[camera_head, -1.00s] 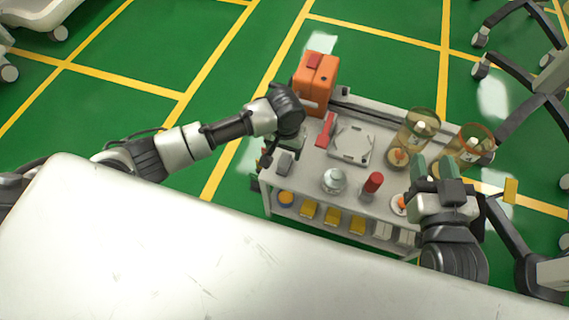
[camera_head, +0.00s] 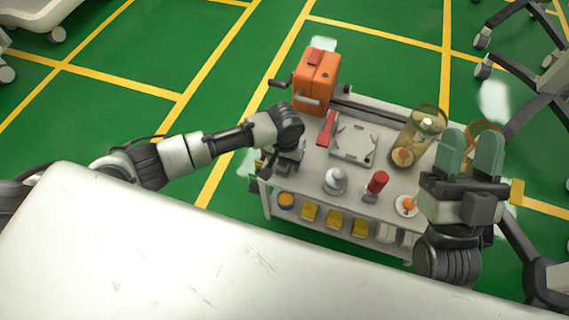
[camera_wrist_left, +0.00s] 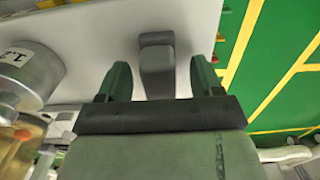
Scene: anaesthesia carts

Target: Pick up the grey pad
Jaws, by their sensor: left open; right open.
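The grey pad (camera_wrist_left: 156,62) lies on the white cart top near its edge, in the left wrist view. It is a small block with a wider, rounded end. My left gripper (camera_wrist_left: 159,82) is open, with one green finger on each side of the pad's near part and a gap on both sides. In the head view my left gripper (camera_head: 284,158) is over the cart's left front corner and largely hides the pad. My right gripper (camera_head: 469,152) is open and empty above the cart's right side, its green fingers wide apart.
The cart top (camera_head: 310,168) also carries an orange case (camera_head: 316,80), a red object (camera_head: 327,130), a square white tray (camera_head: 353,142), a silver item (camera_head: 335,181), a red-topped item (camera_head: 377,183) and clear jars (camera_head: 418,133). Yellow boxes (camera_head: 333,219) sit on the lower shelf.

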